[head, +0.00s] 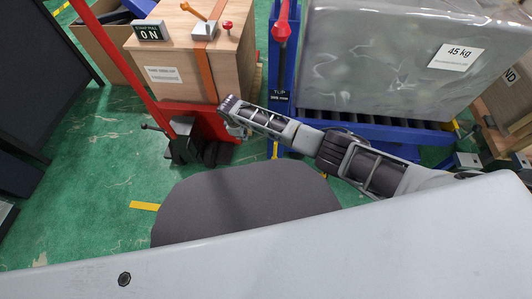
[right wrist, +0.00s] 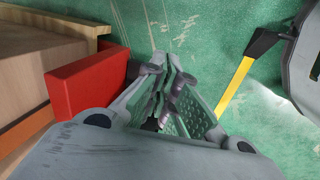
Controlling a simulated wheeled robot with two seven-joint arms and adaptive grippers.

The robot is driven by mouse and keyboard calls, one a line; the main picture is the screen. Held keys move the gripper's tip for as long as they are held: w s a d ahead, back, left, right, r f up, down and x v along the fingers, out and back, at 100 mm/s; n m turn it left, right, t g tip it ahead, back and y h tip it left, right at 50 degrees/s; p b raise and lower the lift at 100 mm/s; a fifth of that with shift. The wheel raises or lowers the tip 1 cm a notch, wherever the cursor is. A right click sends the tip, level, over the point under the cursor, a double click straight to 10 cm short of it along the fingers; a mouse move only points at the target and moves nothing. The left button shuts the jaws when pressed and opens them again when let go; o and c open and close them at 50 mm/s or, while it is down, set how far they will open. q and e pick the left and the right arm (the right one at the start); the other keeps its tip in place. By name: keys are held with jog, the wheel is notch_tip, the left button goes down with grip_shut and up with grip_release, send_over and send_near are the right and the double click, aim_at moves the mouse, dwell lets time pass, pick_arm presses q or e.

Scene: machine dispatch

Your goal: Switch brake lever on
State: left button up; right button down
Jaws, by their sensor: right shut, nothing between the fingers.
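My right gripper (head: 226,118) is shut and empty beside the red base of the red-framed cart. In the right wrist view its fingertips (right wrist: 168,66) are together above the green floor, to the right of the red base. An orange lever (head: 193,12) stands tilted on a grey box on the crate. No label shows which is the brake lever. My left gripper is out of view.
A wooden crate (head: 168,55) with an ON sign (head: 150,31) sits on the red base (head: 215,124). A blue post with a red handle (head: 282,30) stands behind my right arm. A wrapped 45 kg load (head: 380,60) is at right. Green floor is free at left.

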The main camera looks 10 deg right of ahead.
aim_at(275, 152)
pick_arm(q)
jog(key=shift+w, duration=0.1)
pick_arm(e)
jog(key=shift+s+d+f+n+g+h, duration=0.25)
jog(key=shift+s+d+n+g, duration=0.1)
jog(key=shift+s+d+n, duration=0.3)
jog(key=shift+s+d+f+n+g+h, duration=0.2)
jog(key=shift+s+d+f+n+g, duration=0.15)
jog(key=shift+s+d, duration=0.25)
jog(key=shift+s+d+f+n+g+h, duration=0.25)
jog(key=shift+s+d+n, duration=0.25)
jog(key=shift+d, duration=0.3)
pick_arm(q)
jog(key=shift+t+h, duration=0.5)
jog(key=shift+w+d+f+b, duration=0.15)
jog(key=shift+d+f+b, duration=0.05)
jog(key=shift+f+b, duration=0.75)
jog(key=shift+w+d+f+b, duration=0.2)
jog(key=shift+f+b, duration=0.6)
jog(key=shift+b, duration=0.35)
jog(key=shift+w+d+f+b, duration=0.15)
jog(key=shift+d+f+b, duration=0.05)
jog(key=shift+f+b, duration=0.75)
pick_arm(e)
jog(key=d+f, duration=0.6)
jog(key=f, duration=0.3)
jog(key=shift+s+f, duration=0.3)
jog(key=shift+f, duration=0.1)
